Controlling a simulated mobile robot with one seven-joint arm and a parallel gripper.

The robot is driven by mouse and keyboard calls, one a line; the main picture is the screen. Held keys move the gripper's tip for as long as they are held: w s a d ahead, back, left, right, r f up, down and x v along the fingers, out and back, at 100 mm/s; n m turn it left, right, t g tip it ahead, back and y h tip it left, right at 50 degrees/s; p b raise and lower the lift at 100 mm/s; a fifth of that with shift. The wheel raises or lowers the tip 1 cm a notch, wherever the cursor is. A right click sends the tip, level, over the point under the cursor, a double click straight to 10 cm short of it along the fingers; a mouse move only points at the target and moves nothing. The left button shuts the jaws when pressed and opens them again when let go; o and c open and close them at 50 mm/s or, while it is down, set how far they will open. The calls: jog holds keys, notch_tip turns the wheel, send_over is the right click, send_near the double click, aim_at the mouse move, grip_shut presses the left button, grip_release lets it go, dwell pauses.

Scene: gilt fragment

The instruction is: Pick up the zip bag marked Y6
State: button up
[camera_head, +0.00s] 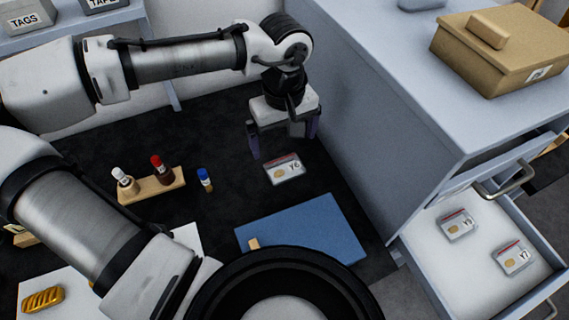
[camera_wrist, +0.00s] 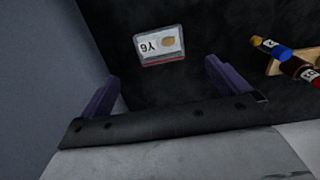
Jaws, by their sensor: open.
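The zip bag marked Y6 (camera_head: 285,169) lies on the dark mat, a clear bag with a red strip, a white label and a tan piece inside. In the wrist view the same Y6 bag (camera_wrist: 160,46) lies ahead of the fingers, towards the top of the picture. My gripper (camera_head: 284,146) is above the mat, by the bag's far side, with its two purple fingers apart. In the wrist view my gripper (camera_wrist: 164,80) is open with nothing between the fingers.
A blue pad (camera_head: 305,228) lies in front of the bag. A wooden rack (camera_head: 152,186) with bottles and a blue-capped bottle (camera_head: 205,180) stand left. A grey cabinet (camera_head: 368,130) rises close on the right. Its open drawer (camera_head: 465,275) holds bags Y9 (camera_head: 457,226) and Y7 (camera_head: 513,258).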

aim_at(284, 166)
notch_tip(284, 166, down, 3)
jog(key=shift+s+f+p, duration=0.2)
jog(key=shift+f+p, duration=0.35)
jog(key=shift+f, duration=2.1)
jog(key=c, duration=1)
jog(key=shift+r, duration=0.15)
